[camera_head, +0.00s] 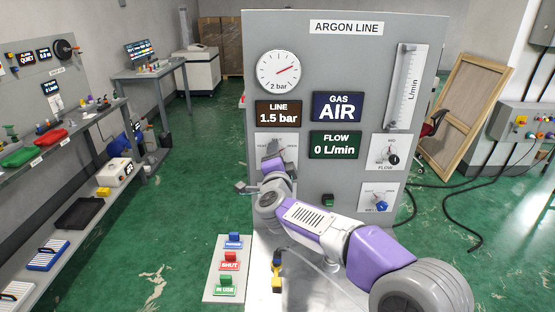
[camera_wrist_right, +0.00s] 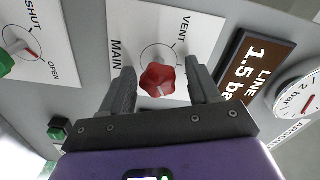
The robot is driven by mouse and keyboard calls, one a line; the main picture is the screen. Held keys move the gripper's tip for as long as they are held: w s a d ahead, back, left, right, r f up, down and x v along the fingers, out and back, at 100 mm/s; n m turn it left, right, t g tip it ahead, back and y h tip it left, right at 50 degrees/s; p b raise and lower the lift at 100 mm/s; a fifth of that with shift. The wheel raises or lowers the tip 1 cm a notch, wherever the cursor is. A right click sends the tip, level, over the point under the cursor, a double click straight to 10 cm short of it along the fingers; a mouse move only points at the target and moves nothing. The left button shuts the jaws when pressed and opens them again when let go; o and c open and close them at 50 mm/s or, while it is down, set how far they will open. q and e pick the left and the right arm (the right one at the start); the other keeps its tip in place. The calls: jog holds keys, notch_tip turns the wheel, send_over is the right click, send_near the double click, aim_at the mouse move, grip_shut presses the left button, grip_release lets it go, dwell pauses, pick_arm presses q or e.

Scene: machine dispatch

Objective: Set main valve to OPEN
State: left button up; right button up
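The main valve is a red lobed knob (camera_wrist_right: 157,80) on a white plate marked MAIN and VENT in the right wrist view. My right gripper (camera_wrist_right: 162,68) is open, with one finger on each side of the knob and visible gaps between. The knob's pointer setting cannot be made out. In the head view the valve's white plate (camera_head: 291,145) is at the panel's left, under the LINE display, and my right gripper and wrist hide its knob. My left gripper is not in view.
The panel (camera_head: 345,75) reads LINE 1.5 bar, GAS AIR and FLOW 0 L/min. A plate marked SHUT and OPEN (camera_wrist_right: 45,50) has a green knob beside the main plate in the wrist view. A shelf stands far left.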

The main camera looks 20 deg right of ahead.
jog(key=v, duration=0.7)
jog(key=shift+s, duration=0.3)
jog(key=shift+a, duration=0.15)
